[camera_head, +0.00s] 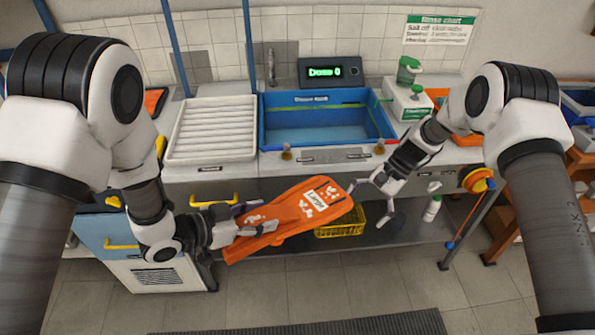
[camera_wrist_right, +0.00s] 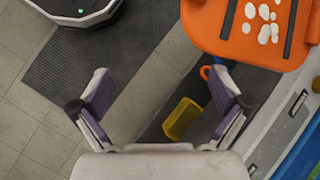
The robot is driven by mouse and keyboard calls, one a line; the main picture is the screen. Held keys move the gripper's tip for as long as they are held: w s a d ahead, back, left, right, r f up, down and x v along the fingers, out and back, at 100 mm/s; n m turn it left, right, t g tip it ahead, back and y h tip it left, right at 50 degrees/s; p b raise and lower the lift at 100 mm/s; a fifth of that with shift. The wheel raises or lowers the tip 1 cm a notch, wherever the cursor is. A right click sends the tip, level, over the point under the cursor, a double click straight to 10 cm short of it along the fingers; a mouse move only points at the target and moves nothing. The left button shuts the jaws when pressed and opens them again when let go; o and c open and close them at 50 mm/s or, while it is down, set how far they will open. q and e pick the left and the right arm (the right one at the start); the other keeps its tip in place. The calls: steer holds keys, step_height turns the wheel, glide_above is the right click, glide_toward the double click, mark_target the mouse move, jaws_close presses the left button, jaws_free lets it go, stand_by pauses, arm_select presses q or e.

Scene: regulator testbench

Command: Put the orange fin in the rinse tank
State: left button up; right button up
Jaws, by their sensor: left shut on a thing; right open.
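The orange fin (camera_head: 297,212), marked "Large" with white patches, is held in the air in front of the counter, low and below its front edge. My left gripper (camera_head: 240,229) is shut on the fin's left end. My right gripper (camera_head: 371,203) is open and empty, just right of the fin's right end and apart from it. In the right wrist view the open fingers (camera_wrist_right: 160,88) have nothing between them, and part of the fin (camera_wrist_right: 238,40) shows at the upper right. The blue rinse tank (camera_head: 322,133) is set in the counter, behind and above the fin.
A white ribbed drain tray (camera_head: 212,130) lies left of the tank. A green-topped dispenser (camera_head: 406,99) stands right of it, and a "Dose 0" display (camera_head: 332,72) behind. A yellow basket (camera_head: 342,229) and white bottle (camera_head: 432,209) are on the lower shelf.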

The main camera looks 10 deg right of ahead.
arm_select(q)
steer(key=shift+d, duration=0.2)
arm_select(e)
steer(key=shift+m+g+y, duration=0.5)
steer(key=shift+m, duration=0.2)
steer(key=a+r, duration=0.3)
steer(key=w+a+r, duration=0.1)
steer(key=a+r, duration=0.2)
steer(key=r, duration=0.1)
steer(key=w+a+r, duration=0.1)
steer(key=a+r, duration=0.2)
steer(key=shift+a+r, duration=0.2)
steer(key=shift+a, duration=0.15)
arm_select(q)
steer(key=shift+a, duration=0.45)
arm_select(e)
steer(key=m+g, duration=0.1)
glide_toward(267, 216)
steer(key=w+f, duration=0.1)
steer(key=w, duration=0.2)
arm_select(q)
steer(key=shift+d, duration=0.3)
arm_select(e)
steer(key=shift+s+d+f, duration=0.15)
steer(key=shift+s+f, duration=0.3)
steer(key=shift+s, duration=0.1)
steer(key=x, duration=1)
steer(key=shift+f, duration=0.3)
